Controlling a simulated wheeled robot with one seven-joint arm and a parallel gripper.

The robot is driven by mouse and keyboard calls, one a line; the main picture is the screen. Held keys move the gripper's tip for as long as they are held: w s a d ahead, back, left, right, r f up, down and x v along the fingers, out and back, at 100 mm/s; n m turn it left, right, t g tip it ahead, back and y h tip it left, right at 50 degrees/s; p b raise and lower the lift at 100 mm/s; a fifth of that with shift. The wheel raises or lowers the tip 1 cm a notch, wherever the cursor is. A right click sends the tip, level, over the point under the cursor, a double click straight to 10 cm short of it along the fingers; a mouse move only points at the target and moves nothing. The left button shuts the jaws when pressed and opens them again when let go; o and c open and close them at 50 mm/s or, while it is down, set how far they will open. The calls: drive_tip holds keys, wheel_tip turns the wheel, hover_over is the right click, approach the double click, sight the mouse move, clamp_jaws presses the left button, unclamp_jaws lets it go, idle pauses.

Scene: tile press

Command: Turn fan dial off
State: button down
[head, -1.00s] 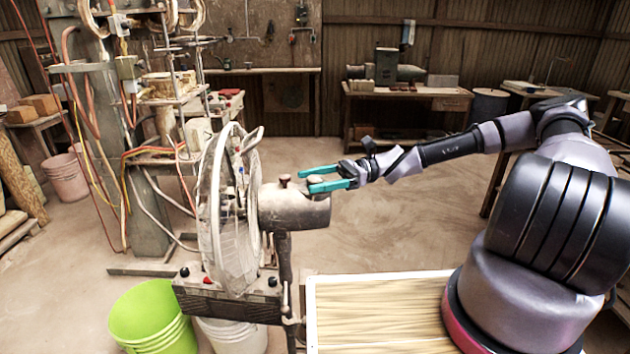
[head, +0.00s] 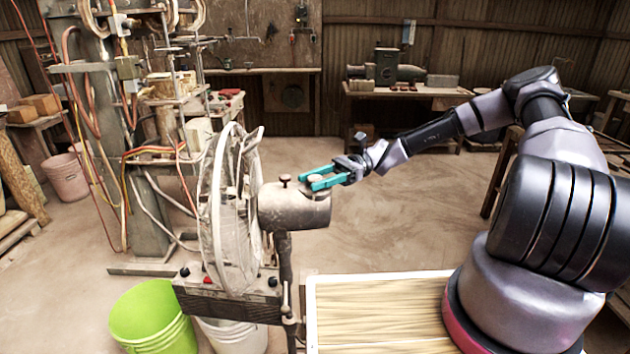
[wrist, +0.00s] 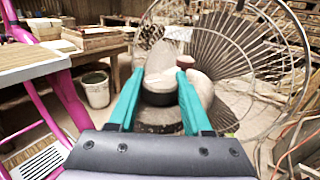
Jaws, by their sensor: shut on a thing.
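The fan (head: 228,215) stands at the left centre in the head view, with a round wire cage and a tan motor housing (head: 290,208) behind it. Two small knobs stand on top of the housing. My gripper (head: 309,179) reaches in from the right, over the top of the housing. Its teal fingers are shut on the rear knob, the fan dial (head: 317,179). The wrist view shows the dial (wrist: 160,62) as a tan knob on a dark base between the fingertips. The other knob (head: 285,180) is just left of my fingertips.
A wooden-topped platform (head: 375,308) lies at the front. A green bucket (head: 152,312) and a white bucket (head: 235,335) stand below the fan. A rack with hoses and cables (head: 120,130) rises at the left. Open floor (head: 400,225) lies behind my arm.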

drive_tip(key=n+g+h, duration=0.6)
drive_tip(key=h, duration=0.1)
drive_tip(key=shift+g, duration=0.3)
idle(0.3)
drive_tip(key=shift+c, duration=1.7)
unclamp_jaws()
drive_tip(key=v, duration=1)
drive_tip(key=shift+w, duration=0.4)
drive_tip(key=shift+r, duration=0.2)
